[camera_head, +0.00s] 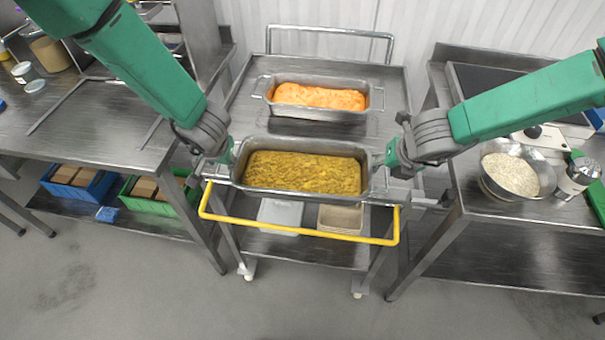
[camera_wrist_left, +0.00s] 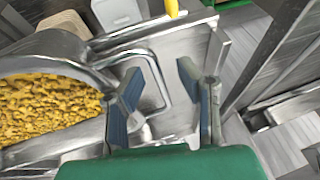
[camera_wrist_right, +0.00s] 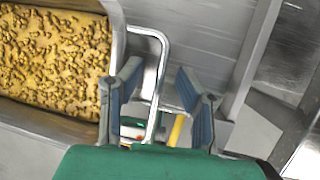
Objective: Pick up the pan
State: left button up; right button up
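The near metal pan (camera_head: 300,196), filled with yellow-brown food (camera_head: 303,172), sits on the steel cart. A second metal pan (camera_head: 322,116) with orange food sits behind it. My left gripper (camera_head: 223,156) is at the near pan's left end. In the left wrist view its fingers (camera_wrist_left: 157,70) are open, with the pan's wire handle (camera_wrist_left: 150,62) in the gap between them. My right gripper (camera_head: 396,157) is at the right end. In the right wrist view its fingers (camera_wrist_right: 158,72) are open on either side of the other handle (camera_wrist_right: 163,50).
The cart has a yellow push bar (camera_head: 300,231) at the front and a lower shelf with a white container (camera_head: 280,215). A right table holds a bowl of grain (camera_head: 512,176) and a shaker (camera_head: 576,178). A steel table (camera_head: 95,125) stands left.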

pick_arm(q)
jog(key=shift+f, duration=0.2)
pick_arm(e)
jog(key=shift+f, duration=0.2)
pick_arm(q)
grip_shut()
pick_arm(e)
grip_shut()
pick_arm(q)
jog(key=shift+w+r, duration=0.1)
jog(key=shift+r, duration=0.05)
pick_arm(e)
jog(key=shift+w+r, duration=0.1)
jog(key=shift+r, duration=0.05)
